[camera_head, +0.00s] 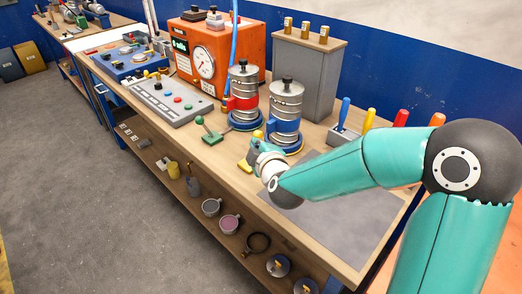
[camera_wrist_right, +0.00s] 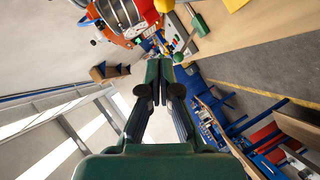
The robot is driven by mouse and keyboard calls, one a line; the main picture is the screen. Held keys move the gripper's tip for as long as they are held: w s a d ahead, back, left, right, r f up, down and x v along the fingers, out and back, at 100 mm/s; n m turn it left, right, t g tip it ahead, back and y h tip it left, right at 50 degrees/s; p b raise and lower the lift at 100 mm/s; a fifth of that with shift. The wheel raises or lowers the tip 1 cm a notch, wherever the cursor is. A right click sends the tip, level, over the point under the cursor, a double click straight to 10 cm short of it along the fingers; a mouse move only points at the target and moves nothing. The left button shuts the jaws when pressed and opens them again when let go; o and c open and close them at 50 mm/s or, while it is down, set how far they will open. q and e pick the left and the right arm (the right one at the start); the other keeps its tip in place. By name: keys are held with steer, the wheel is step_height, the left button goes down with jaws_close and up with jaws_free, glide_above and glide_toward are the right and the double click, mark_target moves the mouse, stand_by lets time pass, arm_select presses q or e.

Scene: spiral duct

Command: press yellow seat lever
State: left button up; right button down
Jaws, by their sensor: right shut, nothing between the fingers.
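The yellow seat lever has a round yellow knob (camera_head: 257,134) and a yellow base (camera_head: 244,166), in front of the canister with the blue band (camera_head: 285,112). In the right wrist view the yellow knob (camera_wrist_right: 165,5) is at the top edge, and a yellow block (camera_wrist_right: 235,3) shows to its right. My right gripper (camera_head: 256,147) is beside the lever and hides the part between knob and base; I cannot tell whether it touches. Its fingers (camera_wrist_right: 160,82) are shut and empty in the wrist view. My left gripper is not in view.
A green lever (camera_head: 212,137) stands left of the yellow one, by the red-banded canister (camera_head: 243,94). An orange gauge box (camera_head: 205,55) and a grey button panel (camera_head: 168,101) stand further left. A grey mat (camera_head: 325,215) lies bare under my right arm. Coloured handles (camera_head: 369,120) stand behind it.

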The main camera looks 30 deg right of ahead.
steer(key=v, duration=0.3)
stand_by(0.5)
steer(key=s+a+f+m+g+y, duration=0.25)
steer(key=a+f, duration=0.25)
steer(key=f, duration=0.6)
steer(key=s+a+f+m+g+y, duration=0.2)
steer(key=s+a+f+g, duration=0.15)
steer(key=f, duration=0.85)
steer(key=s+a+f+m+g+y, duration=0.1)
steer(key=s+a+f+m+g, duration=0.2)
steer(key=s+f, duration=0.4)
steer(key=s+a+f+m+g+y, duration=0.2)
steer(key=s+a+f+m+g, duration=0.2)
steer(key=s+a+f, duration=0.2)
steer(key=s+f, duration=0.2)
steer(key=s, duration=0.2)
steer(key=shift+a, duration=0.2)
